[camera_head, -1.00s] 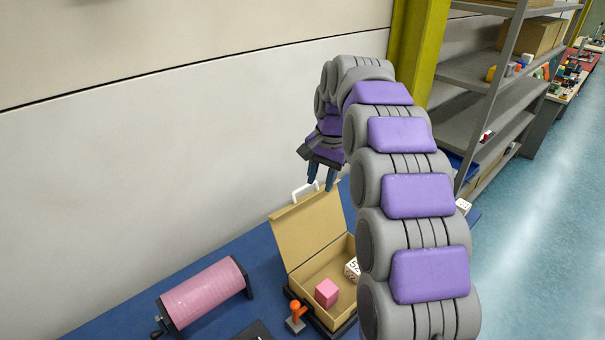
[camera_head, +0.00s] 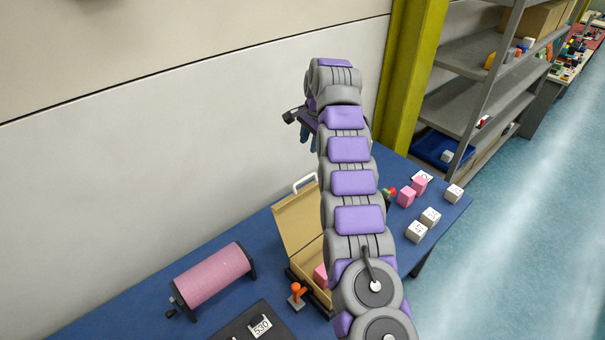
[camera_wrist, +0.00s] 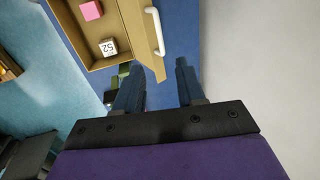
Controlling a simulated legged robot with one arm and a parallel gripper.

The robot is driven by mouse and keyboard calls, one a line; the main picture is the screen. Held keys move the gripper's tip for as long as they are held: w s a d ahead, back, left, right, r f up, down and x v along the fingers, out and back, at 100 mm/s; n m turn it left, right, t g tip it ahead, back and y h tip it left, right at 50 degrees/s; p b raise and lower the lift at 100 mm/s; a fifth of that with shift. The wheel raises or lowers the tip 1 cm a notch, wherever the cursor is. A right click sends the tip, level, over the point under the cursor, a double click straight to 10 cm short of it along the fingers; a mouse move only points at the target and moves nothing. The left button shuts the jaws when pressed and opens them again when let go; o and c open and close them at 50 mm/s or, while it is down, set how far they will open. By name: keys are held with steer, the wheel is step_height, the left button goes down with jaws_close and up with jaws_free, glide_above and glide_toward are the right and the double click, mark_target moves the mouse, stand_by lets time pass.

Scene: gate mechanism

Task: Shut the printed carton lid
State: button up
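The cardboard carton stands on the blue table with its lid (camera_head: 298,222) raised and tilted back toward the wall. A white handle (camera_head: 305,183) sits on the lid's upper edge; in the wrist view the lid (camera_wrist: 141,32) and handle (camera_wrist: 154,30) lie just beyond my fingers. Inside the carton (camera_wrist: 84,44) are a pink cube (camera_wrist: 91,11) and a white numbered cube (camera_wrist: 108,47). My gripper (camera_wrist: 156,78) is open and empty, its two fingers apart. In the head view my gripper (camera_head: 308,138) hangs above the lid; my arm hides part of the carton.
A pink roller with a crank (camera_head: 213,276) and an orange-knobbed lever (camera_head: 297,292) are left of and before the carton. White and pink cubes (camera_head: 416,231) lie on the table's right. The wall stands close behind; a grey shelf (camera_head: 480,60) is at right.

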steer(key=b, duration=0.2)
glide_toward(303, 180)
steer(key=x, duration=0.2)
steer(key=p+x, duration=0.1)
steer(key=x, duration=0.5)
steer(key=shift+w+a+p, duration=0.15)
steer(key=shift+a+p, duration=0.1)
steer(key=shift+p, duration=0.05)
jaws_close()
